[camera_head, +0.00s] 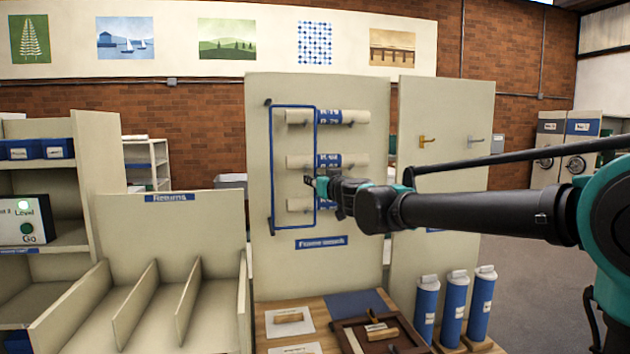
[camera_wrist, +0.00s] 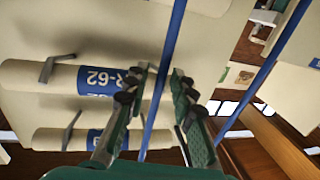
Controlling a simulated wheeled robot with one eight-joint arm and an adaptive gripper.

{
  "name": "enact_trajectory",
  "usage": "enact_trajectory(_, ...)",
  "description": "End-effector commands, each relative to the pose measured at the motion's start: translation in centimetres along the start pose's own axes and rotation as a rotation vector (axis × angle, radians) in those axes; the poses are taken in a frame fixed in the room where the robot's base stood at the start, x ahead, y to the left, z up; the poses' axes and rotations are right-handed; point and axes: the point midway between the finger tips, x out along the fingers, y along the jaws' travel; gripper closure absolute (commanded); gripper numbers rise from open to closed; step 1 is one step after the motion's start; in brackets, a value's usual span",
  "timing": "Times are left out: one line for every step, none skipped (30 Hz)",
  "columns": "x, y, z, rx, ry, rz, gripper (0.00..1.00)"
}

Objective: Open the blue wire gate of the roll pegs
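The blue wire gate (camera_head: 293,106) is an upright rectangular frame in front of the left part of the roll pegs on the cream panel. Its right upright bar (camera_wrist: 176,25) runs between the fingers of my gripper (camera_wrist: 160,82) in the wrist view. The fingers are apart, with space showing beside the bar, so the gripper is open around it. In the head view my gripper (camera_head: 313,182) is at the gate's right bar, between the middle roll (camera_head: 300,161) and the lower roll (camera_head: 297,205). The upper roll (camera_head: 345,117) sits above. The wrist view shows a roll labelled R-62 (camera_wrist: 40,77).
A wooden table (camera_head: 262,320) with cards and a brown tray (camera_head: 352,338) stands below the panel. Several blue tubes (camera_head: 455,305) stand at its right. A divided returns bin (camera_head: 170,225) is at left. A panel with handles (camera_head: 426,141) is behind my arm.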

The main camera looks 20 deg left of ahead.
Motion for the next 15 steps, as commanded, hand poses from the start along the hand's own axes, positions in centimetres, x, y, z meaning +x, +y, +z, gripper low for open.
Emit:
enact_trajectory(-0.01, 0.0, 0.0, 0.0, 0.0, 0.0, 0.85)
enact_trajectory(-0.01, 0.0, 0.0, 0.0, 0.0, 0.0, 0.89)
enact_trajectory(-0.01, 0.01, 0.0, 0.0, 0.0, 0.0, 0.94)
enact_trajectory(-0.01, 0.01, 0.0, 0.0, 0.0, 0.0, 0.97)
enact_trajectory(-0.02, 0.01, 0.0, 0.0, 0.0, 0.0, 1.0)
enact_trajectory(-0.02, 0.01, 0.0, 0.0, 0.0, 0.0, 1.0)
enact_trajectory(-0.02, 0.0, 0.0, 0.0, 0.0, 0.0, 1.0)
enact_trajectory(-0.02, 0.0, 0.0, 0.0, 0.0, 0.0, 1.0)
enact_trajectory(-0.02, 0.0, 0.0, 0.0, 0.0, 0.0, 1.0)
enact_trajectory(-0.02, 0.0, 0.0, 0.0, 0.0, 0.0, 1.0)
enact_trajectory(-0.02, 0.0, 0.0, 0.0, 0.0, 0.0, 1.0)
enact_trajectory(-0.02, 0.0, 0.0, 0.0, 0.0, 0.0, 1.0)
enact_trajectory(-0.02, -0.01, 0.0, 0.0, 0.0, 0.0, 1.0)
enact_trajectory(-0.02, -0.01, 0.0, 0.0, 0.0, 0.0, 1.0)
enact_trajectory(-0.02, -0.01, 0.0, 0.0, 0.0, 0.0, 1.0)
